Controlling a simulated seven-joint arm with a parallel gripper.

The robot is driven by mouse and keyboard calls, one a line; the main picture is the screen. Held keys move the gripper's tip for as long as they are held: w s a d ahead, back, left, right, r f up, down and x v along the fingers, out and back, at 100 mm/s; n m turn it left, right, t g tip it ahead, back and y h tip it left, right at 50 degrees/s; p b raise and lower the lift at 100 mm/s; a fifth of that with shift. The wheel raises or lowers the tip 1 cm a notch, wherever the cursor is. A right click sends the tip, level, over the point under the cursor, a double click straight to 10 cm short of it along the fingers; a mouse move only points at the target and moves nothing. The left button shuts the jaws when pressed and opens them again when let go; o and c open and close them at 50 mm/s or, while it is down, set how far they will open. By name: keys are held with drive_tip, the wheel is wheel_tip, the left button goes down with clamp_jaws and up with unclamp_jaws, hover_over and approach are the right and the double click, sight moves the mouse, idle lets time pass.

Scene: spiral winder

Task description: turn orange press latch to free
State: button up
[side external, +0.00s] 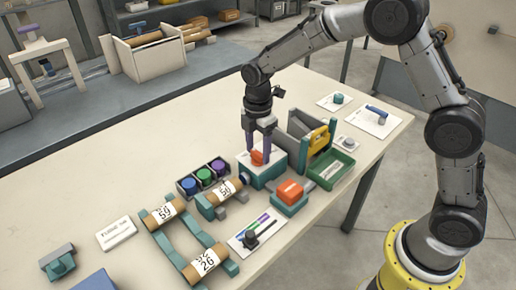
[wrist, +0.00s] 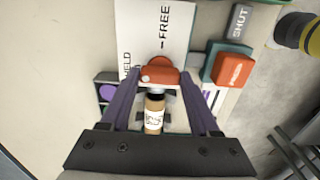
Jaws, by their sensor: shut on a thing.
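The orange press latch (side external: 258,157) sits on top of a teal block with a white plate (side external: 245,160). It also shows in the wrist view (wrist: 160,72), between the purple fingertips of my gripper (wrist: 160,80). My gripper (side external: 259,150) points down from above and is shut on the latch. In the wrist view the white plate (wrist: 150,35) reads FREE along its upper right and a partly covered word ending in ELD at its left. I cannot tell exactly which mark the latch points to.
A teal box with an orange top (side external: 290,190) stands close to the front right. A cardboard roll (side external: 226,189) on a teal holder and a tray of colored spools (side external: 203,175) lie left. A green tray (side external: 332,168) and grey bin with a yellow part (side external: 318,139) stand right.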

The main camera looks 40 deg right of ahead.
sight(258, 153)
drive_tip(key=shift+m, duration=0.4)
drive_tip(key=m, duration=0.3)
drive_tip(key=shift+m, duration=0.4)
drive_tip(key=m, duration=1.3)
drive_tip(key=shift+m, duration=0.3)
drive_tip(key=o, duration=1.4)
drive_tip(key=shift+c, duration=0.2)
wheel_tip(258, 153, up, 14)
